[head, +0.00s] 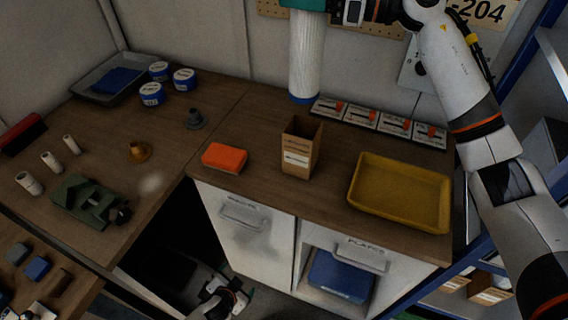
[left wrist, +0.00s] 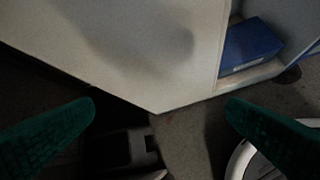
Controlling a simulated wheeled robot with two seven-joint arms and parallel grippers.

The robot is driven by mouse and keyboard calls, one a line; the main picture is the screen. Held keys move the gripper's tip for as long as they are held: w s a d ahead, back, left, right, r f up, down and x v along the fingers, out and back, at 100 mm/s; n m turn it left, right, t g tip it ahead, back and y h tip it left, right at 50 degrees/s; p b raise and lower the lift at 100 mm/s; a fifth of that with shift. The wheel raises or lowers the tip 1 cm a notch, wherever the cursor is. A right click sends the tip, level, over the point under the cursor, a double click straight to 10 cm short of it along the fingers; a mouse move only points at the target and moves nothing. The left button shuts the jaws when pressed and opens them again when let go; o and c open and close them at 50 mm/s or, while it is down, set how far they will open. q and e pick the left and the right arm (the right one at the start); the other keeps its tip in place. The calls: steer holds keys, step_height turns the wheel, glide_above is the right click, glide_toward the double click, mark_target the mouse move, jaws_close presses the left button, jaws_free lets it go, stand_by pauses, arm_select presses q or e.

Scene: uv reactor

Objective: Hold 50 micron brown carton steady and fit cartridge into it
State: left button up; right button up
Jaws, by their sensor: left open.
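The brown carton (head: 301,148) stands upright and open-topped on the wooden counter, with a white label on its front. The white pleated cartridge (head: 305,55) with a blue lower end is upright behind the carton in the head view, apart from it in the picture. I cannot tell whether its lower end touches the counter. My right gripper (head: 306,4), with teal fingers, is shut on its top at the upper edge. My left gripper (left wrist: 161,106) is open and empty in the left wrist view, low in front of the cabinet. Its fingertips are not clear in the head view.
An orange block (head: 225,157) lies left of the carton and a yellow tray (head: 399,194) right of it. Several small boards (head: 361,117) line the back. The cabinet (head: 244,226) below has an open bay with a blue bin (head: 340,277). Left counter holds tubs and fittings.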

mark_target(308, 122)
arm_select(q)
steer(key=w+d+r+n+t+h, duration=0.1)
steer(key=w+d+r+t+h, duration=0.25)
steer(key=r, duration=0.95)
steer(key=w+d+r+n+t, duration=0.25)
steer(key=w+d+r, duration=0.35)
steer(key=r, duration=0.7)
steer(key=w+d+r+t+h, duration=0.2)
steer(key=w+d+r+t, duration=0.3)
steer(key=r, duration=0.7)
steer(key=shift+g+y, duration=0.25)
steer(key=shift+g, duration=0.65)
steer(key=x, duration=0.7)
steer(key=a+x, duration=0.1)
steer(key=x, duration=0.3)
steer(key=shift+w, duration=0.4)
